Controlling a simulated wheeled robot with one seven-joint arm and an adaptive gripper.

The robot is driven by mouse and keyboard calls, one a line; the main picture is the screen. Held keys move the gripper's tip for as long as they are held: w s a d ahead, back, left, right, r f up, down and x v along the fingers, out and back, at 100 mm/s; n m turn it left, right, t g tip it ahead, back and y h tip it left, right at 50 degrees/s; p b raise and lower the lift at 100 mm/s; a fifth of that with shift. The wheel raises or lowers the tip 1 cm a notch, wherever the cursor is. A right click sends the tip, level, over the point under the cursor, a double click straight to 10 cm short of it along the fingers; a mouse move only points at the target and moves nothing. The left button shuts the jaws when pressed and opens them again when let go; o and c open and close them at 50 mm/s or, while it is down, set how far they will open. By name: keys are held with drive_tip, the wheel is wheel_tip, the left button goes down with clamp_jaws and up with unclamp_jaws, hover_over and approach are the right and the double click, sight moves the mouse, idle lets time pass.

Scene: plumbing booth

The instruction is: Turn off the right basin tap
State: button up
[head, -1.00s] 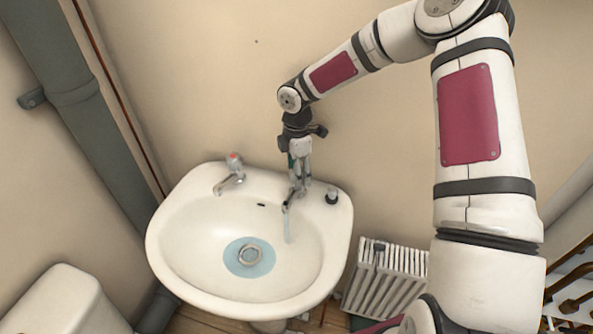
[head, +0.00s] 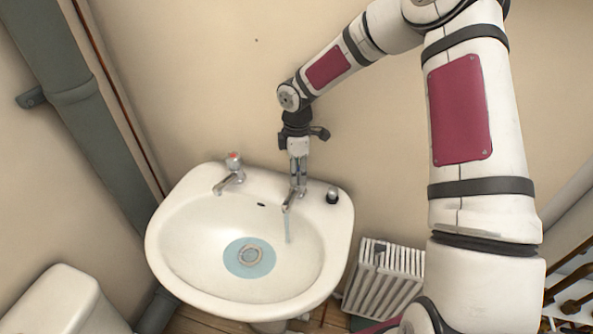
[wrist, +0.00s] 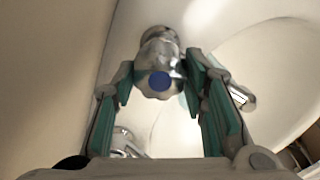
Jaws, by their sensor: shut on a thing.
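The right basin tap (head: 291,202) is chrome and stands at the back right of the white basin (head: 165,240). A thin stream of water (head: 287,229) runs from its spout. My gripper (head: 298,183) points down onto this tap from above. In the wrist view, the tap's knob (wrist: 158,80) has a blue disc on top and sits between my green-padded fingers (wrist: 160,70). My gripper is shut on this knob. In the head view, the gripper hides most of the knob.
The left tap (head: 232,175), with a red mark, stands at the basin's back left. A small dark-topped item (head: 332,196) sits on the rim right of my gripper. Shallow water surrounds the drain (head: 250,255). The wall is close behind; a radiator (head: 385,280) stands at right.

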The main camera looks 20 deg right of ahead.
drive_tip(key=m+b, duration=0.1)
drive_tip(key=m, duration=0.4)
drive_tip(key=shift+w+m, duration=0.15)
drive_tip(key=shift+m, duration=0.15)
drive_tip(key=m+b, duration=0.1)
drive_tip(key=m, duration=0.3)
drive_tip(key=shift+d+f, duration=0.1)
drive_tip(key=m+b, duration=0.1)
drive_tip(key=m, duration=0.4)
drive_tip(key=shift+d+m, duration=0.1)
drive_tip(key=shift+m, duration=0.3)
drive_tip(key=shift+d+m+b, duration=0.1)
drive_tip(key=shift+m+b, duration=0.3)
drive_tip(key=shift+m, duration=2.1)
drive_tip(key=o, duration=1.2)
drive_tip(key=shift+c, duration=0.2)
